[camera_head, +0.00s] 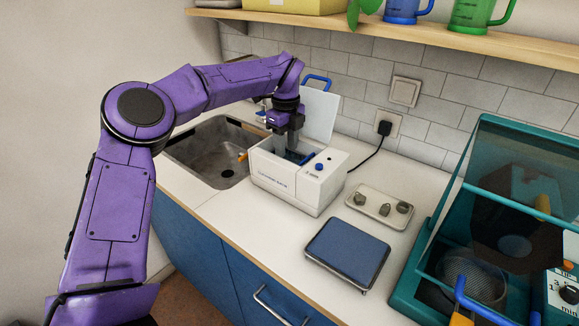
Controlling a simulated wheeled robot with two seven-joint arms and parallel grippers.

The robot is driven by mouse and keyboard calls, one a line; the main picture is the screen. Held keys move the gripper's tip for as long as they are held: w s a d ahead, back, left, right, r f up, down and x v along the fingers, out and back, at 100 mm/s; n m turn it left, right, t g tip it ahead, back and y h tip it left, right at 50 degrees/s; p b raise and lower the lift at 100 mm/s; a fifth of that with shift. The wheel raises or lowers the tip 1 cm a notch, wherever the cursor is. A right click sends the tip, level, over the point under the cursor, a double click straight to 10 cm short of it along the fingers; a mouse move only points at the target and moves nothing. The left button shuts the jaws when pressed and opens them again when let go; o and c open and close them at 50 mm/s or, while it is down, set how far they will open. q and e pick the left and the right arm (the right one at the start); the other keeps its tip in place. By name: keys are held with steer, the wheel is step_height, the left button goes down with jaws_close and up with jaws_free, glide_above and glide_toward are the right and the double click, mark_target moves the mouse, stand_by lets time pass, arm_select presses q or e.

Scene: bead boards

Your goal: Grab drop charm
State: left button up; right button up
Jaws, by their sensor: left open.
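My left gripper (286,146) is open and points down into the open tank of a white benchtop cleaner (283,187). Its fingertips are at or just inside the tank opening, beside a blue piece there. I cannot see whether a charm lies in the tank, because the gripper and the tank wall hide the inside. Three small grey metal charms lie on a pale tray (365,214) to the right: a left one (359,198), a middle one (384,209) and a right one (402,207). I cannot tell which is drop-shaped. My right gripper is not in view.
The cleaner's white lid (318,112) stands open behind my gripper. A sink (214,155) lies to the left. A blue-topped pad (347,252) sits in front of the tray. A teal machine (408,285) fills the right. A shelf (400,32) runs above.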

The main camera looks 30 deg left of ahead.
arm_select(q)
steer(key=f+p, duration=0.1)
steer(key=f, duration=0.4)
steer(key=shift+w+f+p, duration=0.15)
steer(key=shift+w+p, duration=0.05)
steer(key=shift+p, duration=0.1)
steer(key=shift+f, duration=0.4)
jaws_close()
